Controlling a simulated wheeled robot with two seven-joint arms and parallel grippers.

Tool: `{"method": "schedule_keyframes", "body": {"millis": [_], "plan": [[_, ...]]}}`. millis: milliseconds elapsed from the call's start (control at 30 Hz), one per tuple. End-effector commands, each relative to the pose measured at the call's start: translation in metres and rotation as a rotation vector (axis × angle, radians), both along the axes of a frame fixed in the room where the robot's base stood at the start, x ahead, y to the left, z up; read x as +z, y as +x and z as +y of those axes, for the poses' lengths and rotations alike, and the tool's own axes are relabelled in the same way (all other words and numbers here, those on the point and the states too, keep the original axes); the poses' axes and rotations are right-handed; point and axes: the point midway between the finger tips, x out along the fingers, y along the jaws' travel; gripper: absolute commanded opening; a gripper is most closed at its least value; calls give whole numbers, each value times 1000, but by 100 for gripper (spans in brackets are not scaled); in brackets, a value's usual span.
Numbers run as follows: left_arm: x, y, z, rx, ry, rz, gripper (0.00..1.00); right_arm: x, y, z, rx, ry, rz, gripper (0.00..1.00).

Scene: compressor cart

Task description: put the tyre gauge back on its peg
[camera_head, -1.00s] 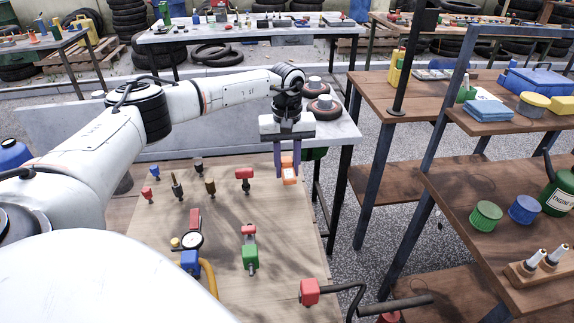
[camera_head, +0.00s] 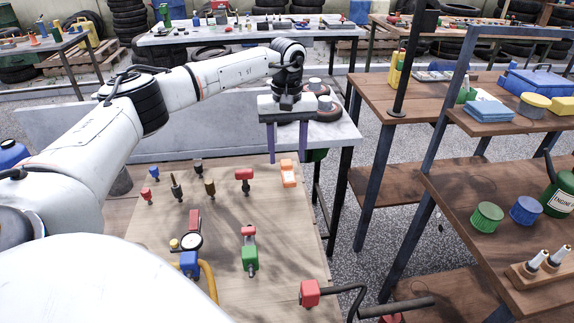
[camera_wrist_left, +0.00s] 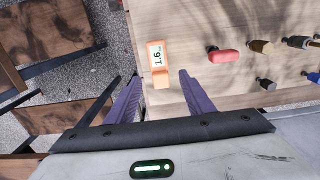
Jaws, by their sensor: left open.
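The tyre gauge (camera_head: 289,180) is a small orange block with a white display, at the far right corner of the light wooden board. In the left wrist view the gauge (camera_wrist_left: 158,56) shows its display clearly. My left gripper (camera_head: 287,160) is open, its two purple fingers spread wide, just beyond the gauge in the head view. In the wrist view the fingers (camera_wrist_left: 160,76) stand either side of the gauge's near end, with gaps on both sides. The peg is not visible, so I cannot tell whether the gauge hangs on it. My right gripper is out of view.
The board also carries a red-handled tool (camera_head: 244,175), a round dial gauge (camera_head: 190,241), a green-and-red fitting (camera_head: 249,258) and several small fittings. A red block with a black hose (camera_head: 310,293) is at the front right. Shelves (camera_head: 470,190) stand to the right.

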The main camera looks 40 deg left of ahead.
Motion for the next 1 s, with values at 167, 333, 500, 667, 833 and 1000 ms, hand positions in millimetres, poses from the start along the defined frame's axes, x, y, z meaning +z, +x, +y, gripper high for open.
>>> {"method": "schedule_keyframes", "body": {"millis": [167,333,500,667,833,1000], "plan": [[31,1,0,0,0,-2,48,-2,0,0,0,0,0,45],[45,0,0,0,0,0,48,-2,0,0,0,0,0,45],[47,0,0,0,0,0,48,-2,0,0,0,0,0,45],[47,0,0,0,0,0,48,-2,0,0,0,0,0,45],[47,0,0,0,0,1,48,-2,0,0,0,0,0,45],[46,0,0,0,0,1,48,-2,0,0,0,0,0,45]]}}
